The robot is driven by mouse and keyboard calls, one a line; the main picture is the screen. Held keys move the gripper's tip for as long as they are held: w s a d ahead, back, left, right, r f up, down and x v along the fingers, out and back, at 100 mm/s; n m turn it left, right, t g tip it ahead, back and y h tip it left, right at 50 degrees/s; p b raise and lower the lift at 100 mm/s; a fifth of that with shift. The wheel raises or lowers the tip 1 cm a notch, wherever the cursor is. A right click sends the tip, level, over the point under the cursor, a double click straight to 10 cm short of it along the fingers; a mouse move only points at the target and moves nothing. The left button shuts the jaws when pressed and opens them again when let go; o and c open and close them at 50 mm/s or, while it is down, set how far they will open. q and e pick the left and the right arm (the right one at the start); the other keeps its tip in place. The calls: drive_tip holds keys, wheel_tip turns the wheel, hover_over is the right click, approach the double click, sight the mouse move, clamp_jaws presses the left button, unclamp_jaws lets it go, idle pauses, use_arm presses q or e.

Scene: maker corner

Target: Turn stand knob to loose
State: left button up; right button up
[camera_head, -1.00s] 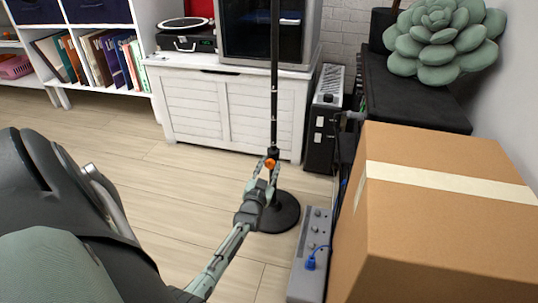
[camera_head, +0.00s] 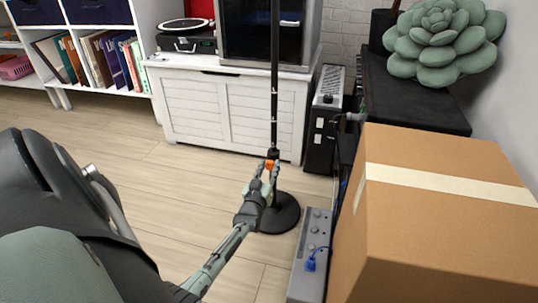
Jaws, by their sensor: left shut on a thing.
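The stand is a thin black pole (camera_head: 274,95) rising from a round black base (camera_head: 280,213) on the floor. Its small orange knob (camera_head: 269,164) sits low on the pole, at a black collar. My left gripper (camera_head: 268,171) reaches in from the lower left and is shut on the orange knob, with a finger on either side. The fingers partly hide the knob and the lower pole. My right gripper is not in view.
A cardboard box (camera_head: 450,235) fills the lower right. A white cabinet (camera_head: 225,115) and a black heater-like unit (camera_head: 323,120) stand behind the stand. The wooden floor at left is open.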

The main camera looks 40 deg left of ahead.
use_arm(q)
drive_tip(key=n, duration=0.5)
drive_tip(key=shift+f+n, duration=0.1)
drive_tip(key=shift+n, duration=0.2)
drive_tip(key=n+b, duration=0.1)
drive_tip(key=n, duration=0.4)
drive_tip(key=shift+s+f+n+b, duration=0.1)
drive_tip(key=shift+n+b, duration=0.2)
drive_tip(key=shift+b, duration=0.05)
drive_tip(key=n+b, duration=0.1)
drive_tip(key=n, duration=1)
drive_tip(key=shift+b, duration=0.35)
drive_tip(key=o, duration=1.2)
drive_tip(key=shift+c, duration=0.2)
